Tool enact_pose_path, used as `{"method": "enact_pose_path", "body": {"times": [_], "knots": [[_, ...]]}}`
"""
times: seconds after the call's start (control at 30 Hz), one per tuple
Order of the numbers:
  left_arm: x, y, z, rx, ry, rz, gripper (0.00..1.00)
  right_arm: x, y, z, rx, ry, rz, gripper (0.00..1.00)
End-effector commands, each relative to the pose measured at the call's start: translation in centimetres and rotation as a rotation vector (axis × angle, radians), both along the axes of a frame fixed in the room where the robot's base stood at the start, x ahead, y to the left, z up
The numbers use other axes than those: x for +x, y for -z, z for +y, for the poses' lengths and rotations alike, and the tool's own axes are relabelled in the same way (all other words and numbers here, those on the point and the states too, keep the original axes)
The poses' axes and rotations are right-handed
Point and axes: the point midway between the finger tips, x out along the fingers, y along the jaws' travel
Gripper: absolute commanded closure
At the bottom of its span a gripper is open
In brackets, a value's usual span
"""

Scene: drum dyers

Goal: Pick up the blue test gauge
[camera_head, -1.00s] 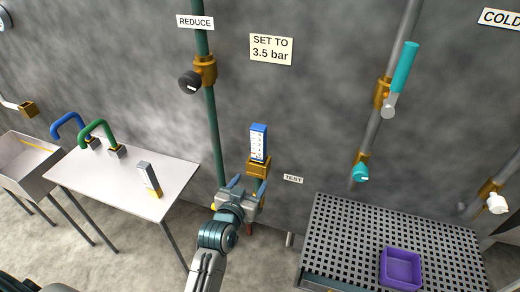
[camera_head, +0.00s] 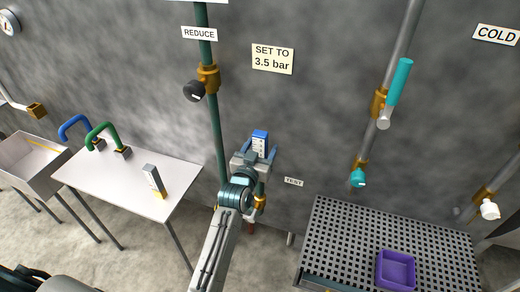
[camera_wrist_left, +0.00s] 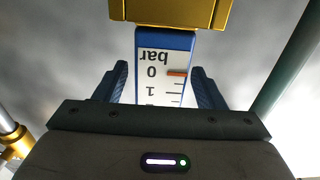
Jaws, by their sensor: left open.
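The blue test gauge (camera_head: 260,137) has a white scale face and stands upright on a brass fitting on the green pipe by the wall. In the left wrist view the gauge (camera_wrist_left: 165,65) appears upside down, with "bar", 0 and 1 readable and an orange mark near 0. My left gripper (camera_head: 257,152) is open at the gauge, covering its lower part in the head view. In the wrist view the fingers of the left gripper (camera_wrist_left: 162,85) lie on either side of the gauge, with a gap showing on at least the right side. My right gripper is not in view.
A brass fitting (camera_wrist_left: 170,12) adjoins the gauge's end. The green pipe (camera_head: 214,130) with a black knob (camera_head: 194,91) rises at left. A perforated bench (camera_head: 340,235) carries a purple tray (camera_head: 396,268).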

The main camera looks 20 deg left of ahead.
Motion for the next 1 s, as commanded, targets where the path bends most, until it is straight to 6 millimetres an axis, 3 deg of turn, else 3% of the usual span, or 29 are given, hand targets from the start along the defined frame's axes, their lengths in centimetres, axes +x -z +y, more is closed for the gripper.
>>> {"method": "enact_pose_path", "body": {"times": [0.1, 0.37, 0.6, 0.7, 1.0], "knots": [[1.1, -0.1, -0.1, -0.001, 0.000, 0.000, 0.36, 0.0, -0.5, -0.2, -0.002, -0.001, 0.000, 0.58], [1.3, 0.1, -0.1, -0.001, 0.000, 0.000, 0.36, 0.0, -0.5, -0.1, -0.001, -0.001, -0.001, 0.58], [1.3, 0.1, -0.1, -0.001, 0.000, 0.000, 0.83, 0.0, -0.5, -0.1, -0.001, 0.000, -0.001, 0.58], [1.3, 0.0, -0.1, -0.001, 0.000, -0.001, 0.98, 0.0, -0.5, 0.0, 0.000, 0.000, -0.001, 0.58], [1.3, -1.0, -0.1, -0.002, 0.000, -0.005, 0.98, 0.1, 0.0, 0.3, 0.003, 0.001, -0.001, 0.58]]}}
